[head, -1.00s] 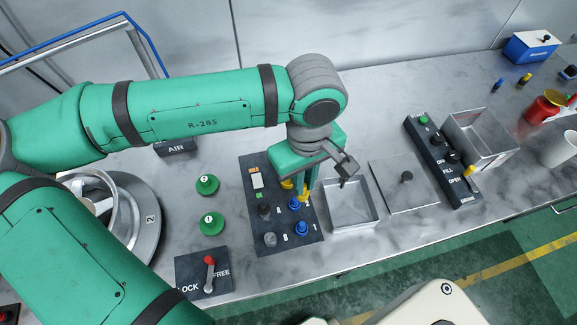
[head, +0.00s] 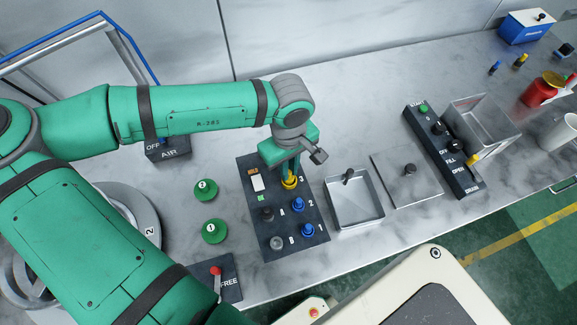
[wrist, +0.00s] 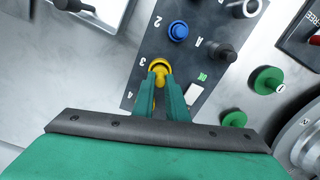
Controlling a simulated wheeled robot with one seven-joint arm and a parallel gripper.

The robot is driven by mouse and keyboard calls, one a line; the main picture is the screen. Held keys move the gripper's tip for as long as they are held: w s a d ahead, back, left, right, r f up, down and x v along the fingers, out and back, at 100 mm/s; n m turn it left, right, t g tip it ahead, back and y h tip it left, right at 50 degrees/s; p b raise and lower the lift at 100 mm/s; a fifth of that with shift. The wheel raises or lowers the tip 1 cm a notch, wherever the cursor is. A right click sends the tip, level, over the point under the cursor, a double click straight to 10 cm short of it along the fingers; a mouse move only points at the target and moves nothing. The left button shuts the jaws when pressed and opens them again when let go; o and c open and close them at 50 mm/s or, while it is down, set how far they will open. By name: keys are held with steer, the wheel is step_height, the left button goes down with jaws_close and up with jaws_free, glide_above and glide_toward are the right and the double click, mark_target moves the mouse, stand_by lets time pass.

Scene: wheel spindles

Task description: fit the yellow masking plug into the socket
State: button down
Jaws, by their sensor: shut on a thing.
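The yellow masking plug (head: 290,183) is at the spot marked 3 on the dark plug board (head: 247,219). It also shows in the wrist view (wrist: 160,67), just past my fingertips. My gripper (head: 291,174) points down and is shut on the yellow plug; the gripper also shows in the wrist view (wrist: 161,80). The fingers hide part of the plug, and I cannot tell how deep it sits. I cannot make out the socket's opening.
An open metal tray (head: 354,222) is close on the right. Green knobs (head: 205,190) and a red-handled lever (head: 216,272) are left.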

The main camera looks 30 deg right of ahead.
mark_target(290, 173)
steer(key=shift+s+f, duration=0.1)
steer(key=shift+f, duration=0.15)
steer(key=shift+s+f, duration=0.1)
steer(key=c, duration=1.8)
jaws_free()
steer(key=shift+o, duration=0.2)
step_height(290, 173, up, 12)
steer(key=shift+w, duration=0.2)
steer(key=shift+s, duration=0.15)
